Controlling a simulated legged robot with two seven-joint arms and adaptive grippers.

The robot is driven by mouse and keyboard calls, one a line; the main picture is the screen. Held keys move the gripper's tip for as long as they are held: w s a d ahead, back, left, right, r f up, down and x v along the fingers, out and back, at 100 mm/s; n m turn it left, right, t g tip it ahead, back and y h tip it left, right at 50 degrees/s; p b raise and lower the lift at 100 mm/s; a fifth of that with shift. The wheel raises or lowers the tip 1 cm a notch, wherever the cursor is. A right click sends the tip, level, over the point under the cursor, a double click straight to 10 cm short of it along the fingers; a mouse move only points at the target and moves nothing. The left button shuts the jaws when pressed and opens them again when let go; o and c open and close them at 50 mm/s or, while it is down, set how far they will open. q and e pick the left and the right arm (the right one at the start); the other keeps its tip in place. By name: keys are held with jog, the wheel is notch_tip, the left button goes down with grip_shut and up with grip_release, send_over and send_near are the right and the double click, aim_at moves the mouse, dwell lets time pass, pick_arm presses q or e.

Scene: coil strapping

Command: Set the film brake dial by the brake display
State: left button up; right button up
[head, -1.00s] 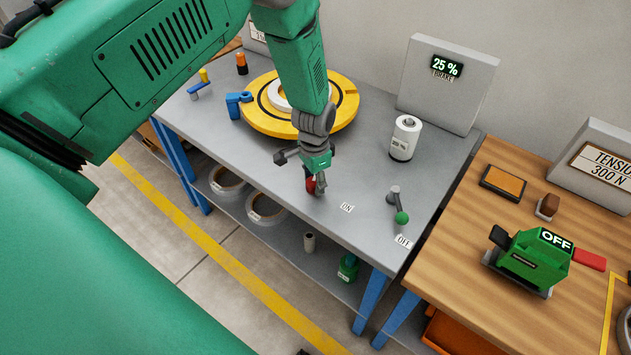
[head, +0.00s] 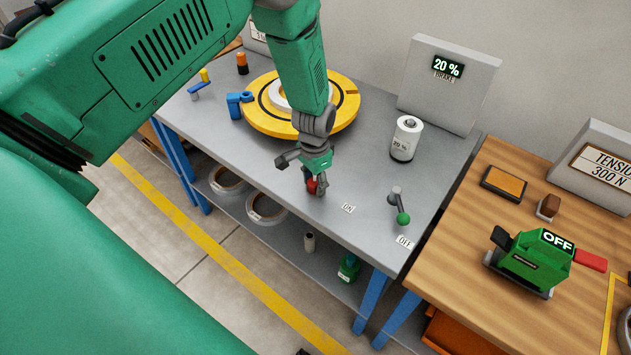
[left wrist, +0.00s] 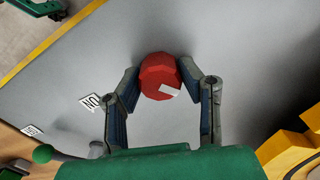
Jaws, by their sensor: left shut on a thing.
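The brake display (head: 447,66) on the grey panel at the back of the grey bench reads 20 %. My left gripper (head: 315,182) points down at the bench and is shut on the red dial (head: 312,186). In the left wrist view the red dial (left wrist: 159,77) sits between the two fingertips (left wrist: 165,78), with a white mark on its lower right part. The fingers hide part of the dial in the head view. My right gripper is not in view.
A lever with a green knob (head: 403,218) lies between ON and OFF labels. A yellow turntable (head: 346,111) is behind my arm. A green strapping tool (head: 530,261) rests on the wooden table.

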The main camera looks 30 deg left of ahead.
aim_at(315, 181)
pick_arm(q)
jog(key=n, duration=0.4)
jog(key=shift+s+f, duration=0.15)
jog(key=shift+s, duration=0.1)
jog(key=o, duration=1.1)
jog(key=shift+w, duration=0.2)
jog(key=shift+r, duration=0.35)
notch_tip(315, 181, up, 11)
jog(key=shift+r, duration=0.15)
